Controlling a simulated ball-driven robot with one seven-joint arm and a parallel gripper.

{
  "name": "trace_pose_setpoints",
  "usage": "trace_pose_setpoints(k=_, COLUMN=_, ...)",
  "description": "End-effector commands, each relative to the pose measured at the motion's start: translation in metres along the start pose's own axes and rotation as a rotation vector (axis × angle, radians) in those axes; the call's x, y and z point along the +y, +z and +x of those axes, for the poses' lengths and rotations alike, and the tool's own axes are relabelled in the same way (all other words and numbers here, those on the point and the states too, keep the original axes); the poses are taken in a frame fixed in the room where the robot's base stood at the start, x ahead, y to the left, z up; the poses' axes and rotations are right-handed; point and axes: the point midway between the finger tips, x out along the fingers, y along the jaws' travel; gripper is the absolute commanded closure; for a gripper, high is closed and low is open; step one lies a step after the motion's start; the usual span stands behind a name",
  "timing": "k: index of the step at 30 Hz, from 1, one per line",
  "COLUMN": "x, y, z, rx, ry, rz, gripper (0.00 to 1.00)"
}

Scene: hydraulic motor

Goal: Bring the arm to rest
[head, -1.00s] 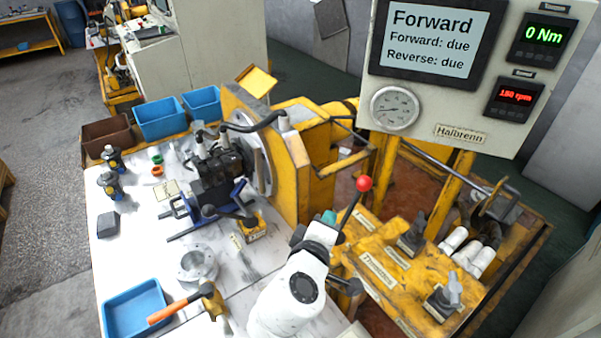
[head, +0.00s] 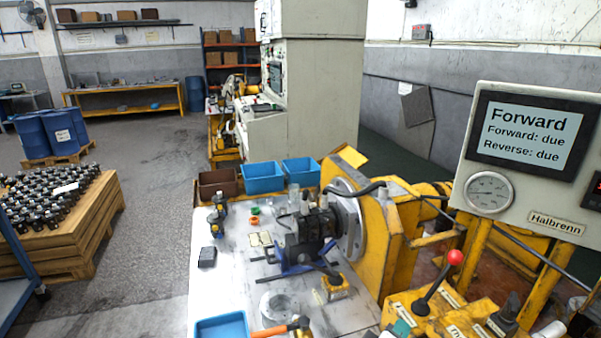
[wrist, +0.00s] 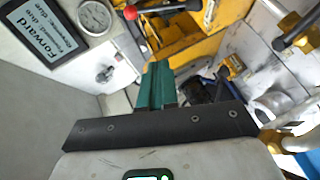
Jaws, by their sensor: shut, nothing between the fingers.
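My gripper (wrist: 158,86) shows in the wrist view with its two green fingers together and nothing between them. In the head view only a small teal part of my gripper (head: 402,328) shows at the bottom edge; most of my arm is out of frame. It is close to the yellow control bench (head: 405,303), near the lever with a red knob (head: 455,257). The knob also shows in the wrist view (wrist: 130,12), apart from the fingers. The hydraulic motor (head: 308,232), dark, sits in a blue cradle against the yellow test stand (head: 402,245).
The white table (head: 225,285) carries a metal flange (head: 279,306), a hammer (head: 290,327) and a blue tray (head: 222,325). Blue bins (head: 263,177) stand at its back. The panel (head: 530,165) reads Forward, with forward and reverse both due.

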Motion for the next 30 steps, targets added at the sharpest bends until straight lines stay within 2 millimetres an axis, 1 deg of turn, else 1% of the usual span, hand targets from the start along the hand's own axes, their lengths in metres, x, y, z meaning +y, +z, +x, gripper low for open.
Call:
trace_pose_setpoints(k=1, x=0.0, y=0.0, z=0.0, rx=0.0, ry=0.0, rz=0.0, gripper=1.0)
trace_pose_setpoints(k=2, x=-0.001, y=0.004, z=0.001, rx=-0.007, ry=-0.007, rz=0.005, gripper=1.0)
trace_pose_setpoints(k=11, x=-0.023, y=0.047, z=0.008, rx=-0.078, ry=-0.117, rz=0.085, gripper=1.0)
trace_pose_setpoints(k=14, x=-0.034, y=0.068, z=0.01, rx=-0.116, ry=-0.171, rz=0.122, gripper=1.0)
trace_pose_setpoints(k=17, x=-0.047, y=0.094, z=0.01, rx=-0.161, ry=-0.236, rz=0.171, gripper=1.0)
trace_pose_setpoints(k=20, x=-0.063, y=0.124, z=0.007, rx=-0.217, ry=-0.318, rz=0.231, gripper=1.0)
trace_pose_setpoints(k=23, x=-0.084, y=0.162, z=-0.001, rx=-0.29, ry=-0.422, rz=0.307, gripper=1.0)
trace_pose_setpoints(k=26, x=-0.111, y=0.211, z=-0.022, rx=-0.391, ry=-0.566, rz=0.411, gripper=1.0)
trace_pose_setpoints(k=27, x=-0.123, y=0.23, z=-0.035, rx=-0.436, ry=-0.634, rz=0.458, gripper=1.0)
trace_pose_setpoints(k=29, x=-0.137, y=0.256, z=-0.056, rx=-0.499, ry=-0.733, rz=0.526, gripper=1.0)
trace_pose_setpoints(k=30, x=-0.145, y=0.27, z=-0.071, rx=-0.536, ry=-0.792, rz=0.566, gripper=1.0)
